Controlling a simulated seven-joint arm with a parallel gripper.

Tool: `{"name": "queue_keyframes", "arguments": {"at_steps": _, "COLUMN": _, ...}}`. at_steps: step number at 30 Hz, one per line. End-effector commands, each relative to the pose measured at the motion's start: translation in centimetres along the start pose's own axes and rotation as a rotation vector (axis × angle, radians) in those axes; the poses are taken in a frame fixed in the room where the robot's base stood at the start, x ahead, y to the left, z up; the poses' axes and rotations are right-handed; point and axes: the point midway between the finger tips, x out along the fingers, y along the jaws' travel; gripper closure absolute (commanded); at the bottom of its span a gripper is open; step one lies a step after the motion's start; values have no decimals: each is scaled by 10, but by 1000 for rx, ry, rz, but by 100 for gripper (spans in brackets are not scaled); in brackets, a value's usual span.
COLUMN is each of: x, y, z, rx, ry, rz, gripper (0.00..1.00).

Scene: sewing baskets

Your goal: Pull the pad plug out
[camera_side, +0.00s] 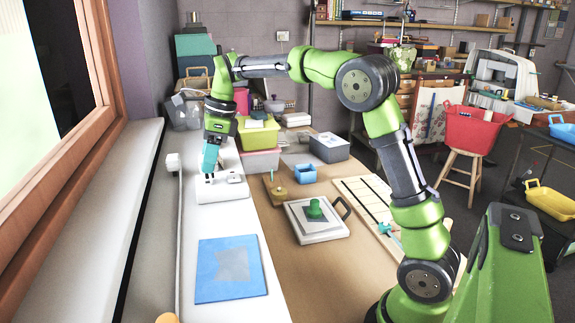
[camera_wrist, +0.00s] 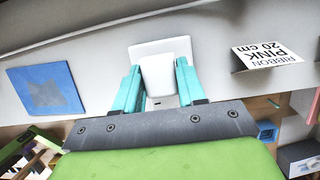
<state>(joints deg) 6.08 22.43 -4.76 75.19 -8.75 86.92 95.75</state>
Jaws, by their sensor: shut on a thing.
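My gripper (camera_side: 209,170) points down at a white socket block (camera_side: 222,188) on the white ledge. In the wrist view my gripper (camera_wrist: 159,72) has its two teal fingers on either side of a white plug (camera_wrist: 158,80) and is shut on it. The white socket block (camera_wrist: 160,47) shows behind the plug. I cannot tell whether the plug is still seated in it. A blue pad (camera_side: 215,289) with a grey middle lies flat nearer on the ledge. It also shows at left in the wrist view (camera_wrist: 63,77).
A card reading "RIBBON PINK 20 cm" (camera_wrist: 266,57) stands right of the plug in the wrist view. A white wall box (camera_side: 172,162) with a cable is on the left. A yellow-green basket (camera_side: 258,136) and a small blue box (camera_side: 305,174) stand to the right.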

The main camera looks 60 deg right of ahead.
Motion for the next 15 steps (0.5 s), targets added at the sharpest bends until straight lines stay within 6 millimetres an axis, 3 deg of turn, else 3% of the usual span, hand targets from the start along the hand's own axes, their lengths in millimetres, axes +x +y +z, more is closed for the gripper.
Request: {"name": "queue_keyframes", "arguments": {"at_steps": 15, "x": -34, "y": 0, "z": 11, "rx": -1, "ry": -2, "rz": -2, "gripper": 100}}
